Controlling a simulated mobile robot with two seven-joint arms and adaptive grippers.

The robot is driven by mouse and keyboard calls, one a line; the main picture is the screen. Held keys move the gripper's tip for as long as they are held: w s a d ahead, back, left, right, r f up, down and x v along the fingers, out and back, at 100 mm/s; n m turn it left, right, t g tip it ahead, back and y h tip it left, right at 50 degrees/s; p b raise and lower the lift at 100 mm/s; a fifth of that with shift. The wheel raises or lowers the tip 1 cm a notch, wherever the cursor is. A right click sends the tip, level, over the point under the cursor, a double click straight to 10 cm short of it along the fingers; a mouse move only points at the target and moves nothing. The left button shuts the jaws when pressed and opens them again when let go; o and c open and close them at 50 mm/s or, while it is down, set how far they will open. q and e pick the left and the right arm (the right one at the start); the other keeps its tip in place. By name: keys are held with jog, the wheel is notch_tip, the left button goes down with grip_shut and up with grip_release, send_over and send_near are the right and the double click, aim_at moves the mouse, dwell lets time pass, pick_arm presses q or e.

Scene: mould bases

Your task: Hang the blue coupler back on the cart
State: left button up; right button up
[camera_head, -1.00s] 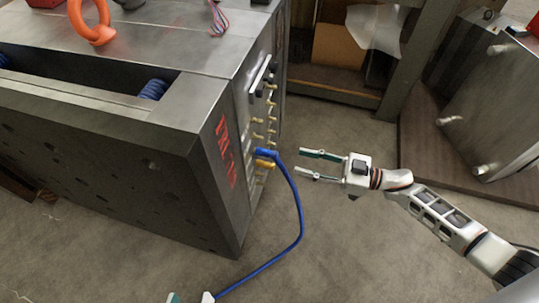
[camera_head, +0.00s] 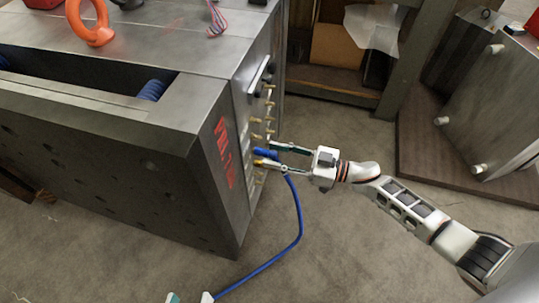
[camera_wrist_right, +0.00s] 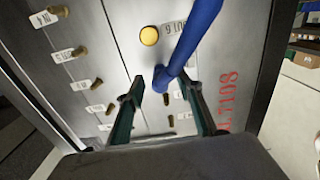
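The blue coupler (camera_head: 264,152) sits at the fitting row on the right side face of the steel mould block (camera_head: 110,165), beside a yellow piece (camera_head: 265,163). Its blue hose (camera_head: 299,225) hangs in a curve to the floor area near my left gripper. My right gripper (camera_head: 272,156) is open, its fingers on either side of the coupler. In the right wrist view the coupler (camera_wrist_right: 162,79) lies between the fingertips, with gaps visible. My left gripper (camera_head: 190,298) shows only its two separated fingertips at the bottom edge. I cannot identify the cart for certain.
Several brass fittings with white labels (camera_wrist_right: 63,55) line the block's face. An orange lifting ring (camera_head: 91,28) stands on top. A wooden platform (camera_head: 430,150) with a steel plate (camera_head: 500,105) stands at right.

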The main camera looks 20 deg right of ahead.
grip_shut()
jog(key=shift+s, duration=0.1)
jog(key=shift+p+v, duration=0.3)
jog(key=shift+v, duration=2.15)
jog(key=shift+d, duration=0.1)
jog(key=shift+v, duration=2.9)
